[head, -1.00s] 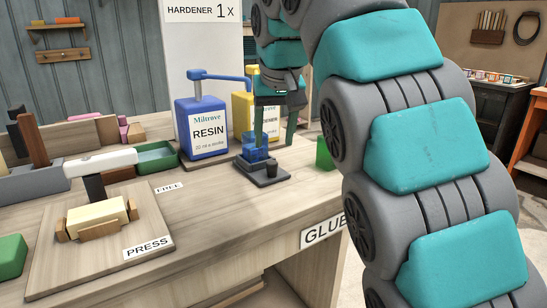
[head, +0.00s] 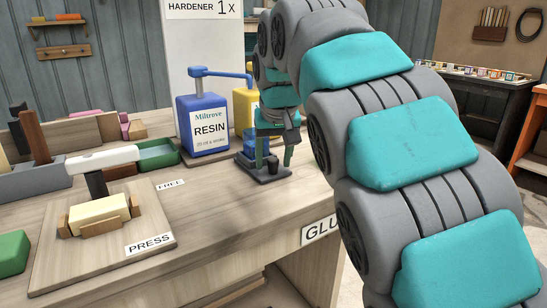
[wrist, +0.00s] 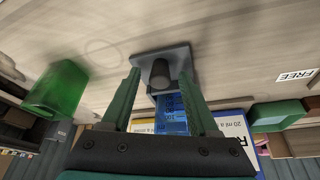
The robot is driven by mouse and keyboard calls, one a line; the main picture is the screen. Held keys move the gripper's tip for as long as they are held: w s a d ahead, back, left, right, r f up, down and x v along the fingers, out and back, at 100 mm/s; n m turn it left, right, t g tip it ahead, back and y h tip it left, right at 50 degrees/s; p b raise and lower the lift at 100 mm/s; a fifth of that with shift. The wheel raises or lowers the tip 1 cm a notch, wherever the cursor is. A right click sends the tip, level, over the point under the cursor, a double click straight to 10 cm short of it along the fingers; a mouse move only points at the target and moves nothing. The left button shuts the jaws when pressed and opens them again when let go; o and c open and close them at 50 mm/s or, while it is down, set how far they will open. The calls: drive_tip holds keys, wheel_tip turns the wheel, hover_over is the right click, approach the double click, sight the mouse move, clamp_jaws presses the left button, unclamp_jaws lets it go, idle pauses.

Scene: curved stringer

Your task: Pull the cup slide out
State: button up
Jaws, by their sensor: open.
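The cup slide (head: 266,178) is a dark grey plate with an upright dark knob at its near end, on the bench in front of the pump bottles. The knob (wrist: 161,73) shows in the wrist view between my fingertips, with a gap on either side. A blue translucent cup (head: 250,141) stands behind the knob, partly hidden by my gripper in the head view; it also shows in the wrist view (wrist: 172,112). My gripper (head: 274,164) is open, pointing down, one finger on each side of the knob.
The blue resin bottle (head: 206,128) and yellow hardener bottle (head: 243,108) stand just behind the slide. A press board (head: 100,245) is at the left. The bench in front of the slide is clear.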

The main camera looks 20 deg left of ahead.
drive_tip(key=shift+c, duration=0.3)
clamp_jaws()
idle(1.1)
